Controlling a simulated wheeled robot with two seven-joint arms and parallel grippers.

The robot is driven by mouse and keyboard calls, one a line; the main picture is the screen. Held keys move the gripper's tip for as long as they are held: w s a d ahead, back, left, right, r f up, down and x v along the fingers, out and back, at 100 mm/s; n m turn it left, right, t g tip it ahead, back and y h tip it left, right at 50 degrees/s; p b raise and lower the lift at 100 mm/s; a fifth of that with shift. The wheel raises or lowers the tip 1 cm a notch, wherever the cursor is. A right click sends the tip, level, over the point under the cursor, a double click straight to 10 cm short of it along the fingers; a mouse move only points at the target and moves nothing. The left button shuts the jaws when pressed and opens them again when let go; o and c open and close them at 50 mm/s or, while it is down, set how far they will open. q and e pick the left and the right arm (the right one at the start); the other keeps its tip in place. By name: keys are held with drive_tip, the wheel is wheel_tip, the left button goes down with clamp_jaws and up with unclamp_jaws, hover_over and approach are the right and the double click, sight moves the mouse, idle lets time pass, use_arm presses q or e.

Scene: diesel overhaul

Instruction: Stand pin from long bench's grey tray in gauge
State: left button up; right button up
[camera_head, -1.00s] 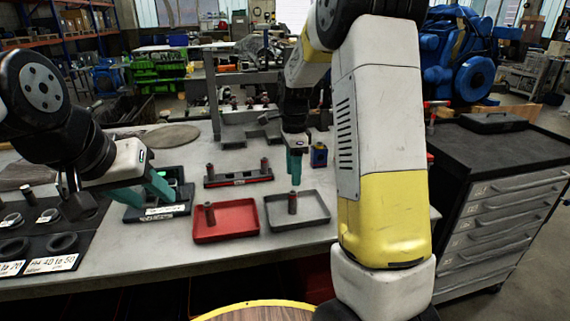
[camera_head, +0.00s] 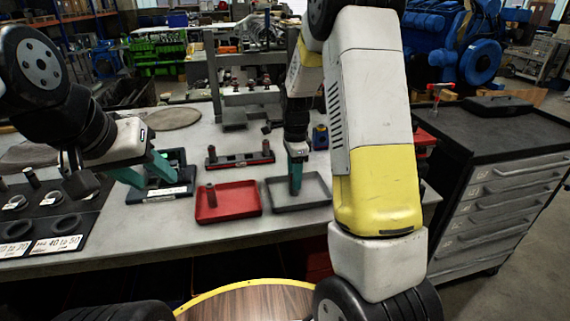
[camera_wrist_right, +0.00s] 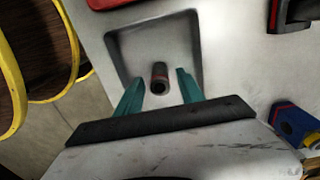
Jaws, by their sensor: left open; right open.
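The grey tray (camera_head: 318,203) lies on the long bench; it also shows in the right wrist view (camera_wrist_right: 123,44). A dark pin with a reddish band (camera_wrist_right: 159,77) stands in it. My right gripper (camera_head: 295,188) is open above the tray, its teal fingers (camera_wrist_right: 158,90) on either side of the pin in the wrist view, no contact visible. In the head view this gripper hides the pin. The black gauge (camera_head: 180,190) with a white label sits on the bench at left. My left gripper (camera_head: 154,180) is open at the gauge, partly covering it.
A red tray (camera_head: 228,213) with a standing pin (camera_head: 211,195) lies left of the grey tray. A dark rack (camera_head: 240,160) with pins stands behind. A blue block (camera_head: 320,137) is behind right. A labelled board (camera_head: 60,225) with rings lies far left.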

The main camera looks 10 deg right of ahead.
clamp_jaws()
drive_tip(key=shift+r, duration=0.15)
drive_tip(key=shift+r, duration=2.6)
